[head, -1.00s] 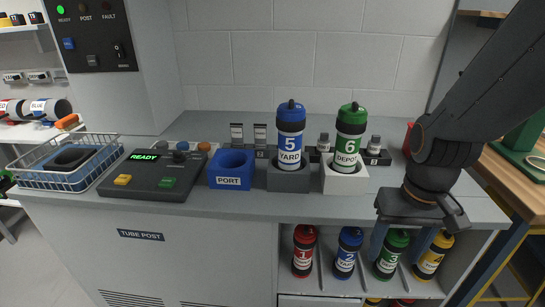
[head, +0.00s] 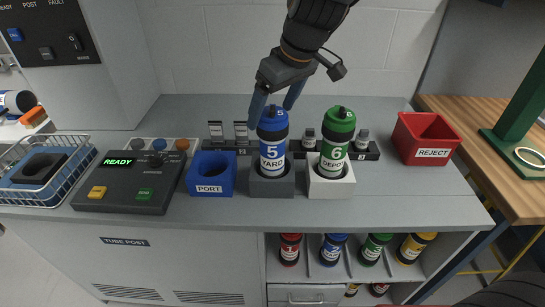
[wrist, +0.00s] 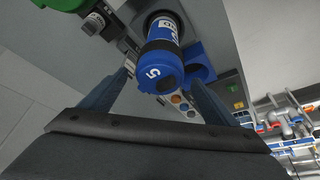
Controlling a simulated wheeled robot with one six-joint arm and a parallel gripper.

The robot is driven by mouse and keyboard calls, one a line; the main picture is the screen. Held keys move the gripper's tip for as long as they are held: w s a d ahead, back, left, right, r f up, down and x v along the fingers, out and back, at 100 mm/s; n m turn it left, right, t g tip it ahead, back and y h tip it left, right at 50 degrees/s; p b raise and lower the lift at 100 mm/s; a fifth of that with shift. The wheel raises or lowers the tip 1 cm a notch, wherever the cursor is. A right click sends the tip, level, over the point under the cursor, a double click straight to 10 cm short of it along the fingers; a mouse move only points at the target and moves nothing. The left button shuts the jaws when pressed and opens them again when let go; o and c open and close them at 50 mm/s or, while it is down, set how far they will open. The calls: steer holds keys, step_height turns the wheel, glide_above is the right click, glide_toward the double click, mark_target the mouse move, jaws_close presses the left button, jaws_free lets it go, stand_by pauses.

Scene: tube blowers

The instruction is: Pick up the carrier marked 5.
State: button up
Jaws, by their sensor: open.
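The carrier marked 5 (head: 272,150) is a blue tube with black bands and a white label reading YARD. It stands upright in a grey holder (head: 271,184) on the counter. My gripper (head: 277,100) points down over its top, with blue fingers spread open, one on either side of the cap or just above it. In the wrist view the blue carrier (wrist: 159,62) shows between the open fingers (wrist: 158,88), its cap towards me. I cannot tell whether a finger touches it.
A green carrier marked 6 (head: 337,142) stands close on the right in a white holder (head: 331,187). A blue PORT block (head: 211,181) is on the left. A red REJECT bin (head: 426,138) stands further right. Small racks (head: 242,133) sit behind.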

mark_target(272, 151)
steer(key=shift+d+p+x, duration=0.15)
steer(key=shift+p+x, duration=0.3)
steer(key=shift+x, duration=1.05)
steer(key=shift+d+p+x, duration=0.1)
steer(key=shift+p+x, duration=0.35)
steer(key=shift+x, duration=1.05)
steer(key=shift+s+f, duration=0.1)
steer(key=shift+f, duration=0.05)
steer(key=c, duration=1.7)
